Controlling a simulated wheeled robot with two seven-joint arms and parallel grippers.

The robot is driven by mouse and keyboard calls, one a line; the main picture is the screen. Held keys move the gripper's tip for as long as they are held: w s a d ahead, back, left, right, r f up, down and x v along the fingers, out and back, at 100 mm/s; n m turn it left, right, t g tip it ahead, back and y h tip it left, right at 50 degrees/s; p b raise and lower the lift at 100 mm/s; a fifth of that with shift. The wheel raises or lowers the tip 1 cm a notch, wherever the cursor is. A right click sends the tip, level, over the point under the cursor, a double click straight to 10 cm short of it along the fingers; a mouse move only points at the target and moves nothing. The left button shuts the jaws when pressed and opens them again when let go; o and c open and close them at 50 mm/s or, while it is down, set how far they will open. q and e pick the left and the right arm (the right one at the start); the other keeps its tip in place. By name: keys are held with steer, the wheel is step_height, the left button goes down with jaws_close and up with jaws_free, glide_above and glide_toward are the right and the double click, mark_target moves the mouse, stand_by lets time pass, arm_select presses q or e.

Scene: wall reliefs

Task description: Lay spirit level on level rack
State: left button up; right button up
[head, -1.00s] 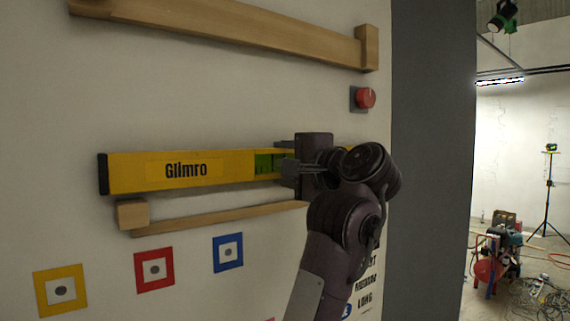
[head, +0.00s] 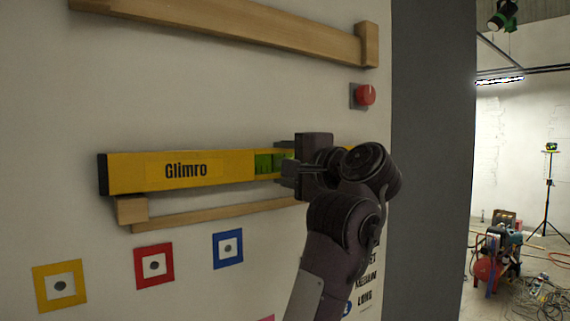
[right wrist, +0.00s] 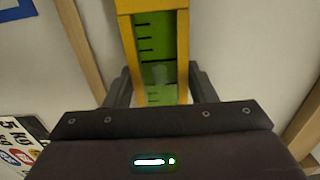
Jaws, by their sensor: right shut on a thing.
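The yellow spirit level (head: 205,170), marked "Glimro" with a green vial window, lies roughly horizontal along the white wall. My right gripper (head: 285,168) is shut on its right part, beside the vial. In the right wrist view the level (right wrist: 182,50) runs between the two fingers (right wrist: 160,85). A wooden rack with a slim rail (head: 215,214) and an end block (head: 131,210) is just below the level. The level's lower left edge meets the block's top in the picture; I cannot tell whether they touch. My arm hides the rack's right end. My left gripper is not in view.
A second wooden rail (head: 240,30) with an end block is higher on the wall. A red button (head: 364,95) sits above my right gripper. Yellow, red and blue square markers (head: 228,250) are below the rack. Equipment and cables (head: 500,260) lie beyond the wall's edge.

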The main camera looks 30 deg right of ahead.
steer(key=shift+f+b, duration=0.25)
steer(key=shift+b, duration=0.05)
stand_by(0.4)
steer(key=o, duration=1.1)
steer(key=shift+c, duration=0.2)
steer(key=shift+f, duration=0.1)
steer(key=s+b, duration=0.3)
steer(key=s, duration=0.5)
steer(key=shift+d, duration=0.25)
steer(key=shift+w, duration=0.1)
